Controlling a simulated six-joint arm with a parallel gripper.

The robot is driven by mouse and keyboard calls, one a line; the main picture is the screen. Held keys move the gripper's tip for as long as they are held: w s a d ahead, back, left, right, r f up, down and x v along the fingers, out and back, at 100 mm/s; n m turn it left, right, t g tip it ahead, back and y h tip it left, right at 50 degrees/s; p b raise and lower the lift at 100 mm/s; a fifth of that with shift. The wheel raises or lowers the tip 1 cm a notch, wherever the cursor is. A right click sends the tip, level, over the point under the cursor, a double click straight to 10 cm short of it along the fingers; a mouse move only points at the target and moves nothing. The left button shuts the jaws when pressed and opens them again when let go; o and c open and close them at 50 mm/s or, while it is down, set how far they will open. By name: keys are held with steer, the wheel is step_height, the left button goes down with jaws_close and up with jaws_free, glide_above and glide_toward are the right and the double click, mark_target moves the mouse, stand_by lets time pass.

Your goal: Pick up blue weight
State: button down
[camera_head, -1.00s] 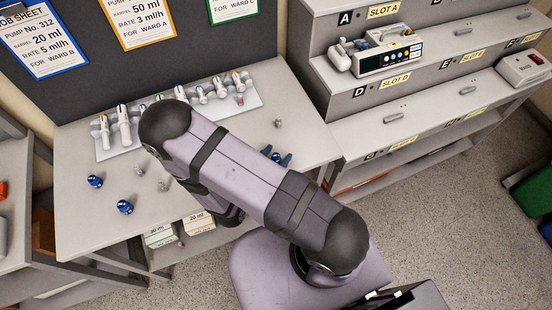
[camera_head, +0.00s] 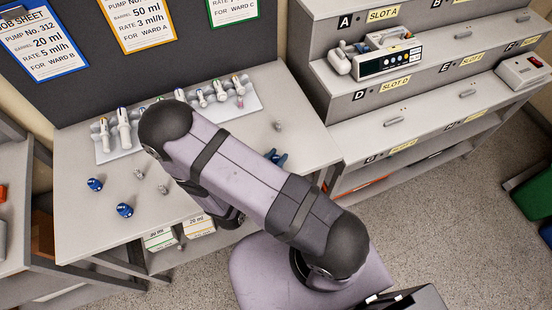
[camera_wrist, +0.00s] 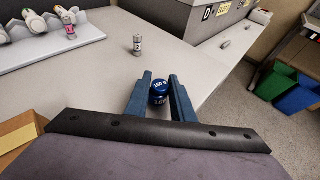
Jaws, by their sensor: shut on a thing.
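A blue weight (camera_wrist: 159,93) with white lettering sits between the two blue fingers of my gripper (camera_wrist: 160,77) in the wrist view. My gripper is shut on it. In the head view, the gripper's fingertips (camera_head: 277,157) show past my arm near the table's right side, and the held weight is hard to make out there. I cannot tell whether the weight touches the table. Two other blue weights, one farther back (camera_head: 95,184) and one nearer the front (camera_head: 125,209), stand at the table's left.
A small silver weight (camera_wrist: 137,45) stands beyond the gripper, and two more are at the left, one (camera_head: 139,173) behind the other (camera_head: 163,187). A syringe tray (camera_head: 250,101) lies along the table's back. A stepped shelf (camera_head: 340,105) with a pump (camera_head: 390,60) stands at the right.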

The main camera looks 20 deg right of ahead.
mark_target(276, 158)
steer(key=shift+r+b, duration=0.6)
steer(key=shift+r, duration=4.1)
